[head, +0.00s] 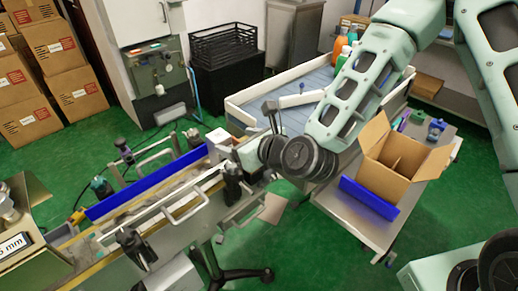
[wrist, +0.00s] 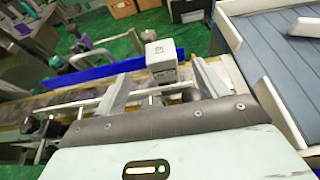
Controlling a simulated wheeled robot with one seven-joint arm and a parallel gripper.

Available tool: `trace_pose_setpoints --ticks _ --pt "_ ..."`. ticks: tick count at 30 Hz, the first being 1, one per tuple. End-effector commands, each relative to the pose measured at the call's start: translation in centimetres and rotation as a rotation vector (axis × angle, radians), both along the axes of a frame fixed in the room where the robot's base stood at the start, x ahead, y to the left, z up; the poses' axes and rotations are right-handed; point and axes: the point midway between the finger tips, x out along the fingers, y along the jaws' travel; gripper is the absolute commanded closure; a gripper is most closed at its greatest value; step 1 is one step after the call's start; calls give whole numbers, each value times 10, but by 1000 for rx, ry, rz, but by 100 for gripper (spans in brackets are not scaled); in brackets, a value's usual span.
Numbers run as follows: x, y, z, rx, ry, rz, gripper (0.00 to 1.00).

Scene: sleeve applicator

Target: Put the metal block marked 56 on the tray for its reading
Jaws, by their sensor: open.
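A small pale metal block (wrist: 162,62) with a dark marking on its top, which looks like 56 but is small and blurred, stands upright in the wrist view. It lies just beyond and between the fingers of my gripper (wrist: 160,78). The fingers are open, one on each side, and I cannot tell whether they touch it. In the head view my gripper (head: 238,158) hangs over the right end of the machine, and its fingers are partly hidden. I cannot make out the tray for the reading; a display ending in "mm" (head: 14,245) shows at the far left.
A conveyor machine (head: 165,215) with a blue rail (head: 150,182) and several knobs and handles runs to the left. A blue-grey sorting table (head: 240,108) with raised white edges stands behind my gripper. An open cardboard box (head: 385,183) is on the right bench.

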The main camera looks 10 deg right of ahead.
Motion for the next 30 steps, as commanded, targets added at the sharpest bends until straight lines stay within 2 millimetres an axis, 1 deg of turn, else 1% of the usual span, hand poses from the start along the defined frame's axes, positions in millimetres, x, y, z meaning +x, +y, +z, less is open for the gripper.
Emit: trace_pose_setpoints --ticks 1,2,3,7,16,30 --pt "-10 -7 4 -1 -1 0 27" --pt "-15 -12 6 -2 0 -1 27" --pt "-21 -14 14 -2 4 1 27" --pt "-38 -25 26 0 6 1 27" --pt "-39 -30 31 2 3 -5 27" --pt "-54 -38 33 1 2 -2 27"
